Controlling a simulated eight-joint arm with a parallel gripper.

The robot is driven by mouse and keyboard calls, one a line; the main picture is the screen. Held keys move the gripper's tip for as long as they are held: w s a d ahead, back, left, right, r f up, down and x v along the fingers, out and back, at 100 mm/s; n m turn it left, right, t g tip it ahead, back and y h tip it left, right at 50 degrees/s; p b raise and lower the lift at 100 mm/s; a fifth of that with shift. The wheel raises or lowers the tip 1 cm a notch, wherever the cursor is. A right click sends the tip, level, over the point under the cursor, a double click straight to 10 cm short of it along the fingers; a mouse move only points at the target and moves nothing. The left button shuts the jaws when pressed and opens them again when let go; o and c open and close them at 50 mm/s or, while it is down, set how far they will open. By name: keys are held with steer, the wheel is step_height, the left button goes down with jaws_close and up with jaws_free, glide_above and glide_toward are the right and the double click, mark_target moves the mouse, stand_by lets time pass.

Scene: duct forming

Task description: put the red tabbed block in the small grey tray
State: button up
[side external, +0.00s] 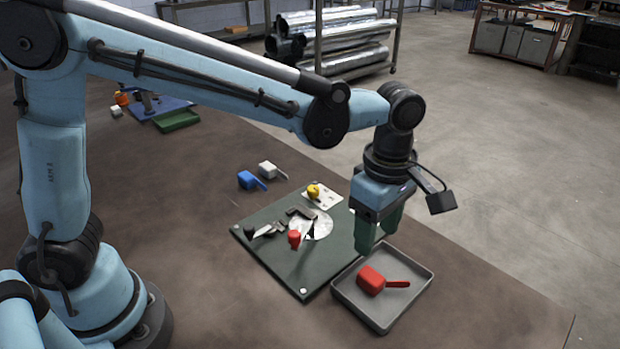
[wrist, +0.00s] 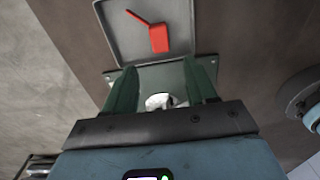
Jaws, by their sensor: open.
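The red tabbed block (side external: 370,280) lies inside the small grey tray (side external: 412,274), its tab pointing right. In the wrist view the block (wrist: 159,39) also lies in the tray (wrist: 114,38), near its middle, with its tab towards the upper left. My gripper (side external: 377,240) is open and empty. Its green fingers hang above and behind the tray, close to the board's right edge. In the wrist view the gap between the fingertips (wrist: 160,72) shows only the board and a pale disc below, and the block is beyond the tips.
A dark green board (side external: 275,262) with a clamp, a red knob (side external: 294,238) and a pale disc adjoins the tray. A yellow piece (side external: 314,190) sits behind. Blue (side external: 250,180) and white (side external: 267,169) tabbed blocks lie farther back. The table is clear in front.

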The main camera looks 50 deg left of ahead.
steer(key=s+a+r+m+t, duration=0.1)
steer(key=s+a+m+t, duration=0.2)
steer(key=a+m, duration=0.6)
steer(key=s+a+r+m+t, duration=0.1)
steer(key=s+a+m+t, duration=0.3)
steer(key=a+m, duration=0.5)
steer(key=shift+s+a+r, duration=0.3)
steer(key=shift+a, duration=0.4)
stand_by(0.3)
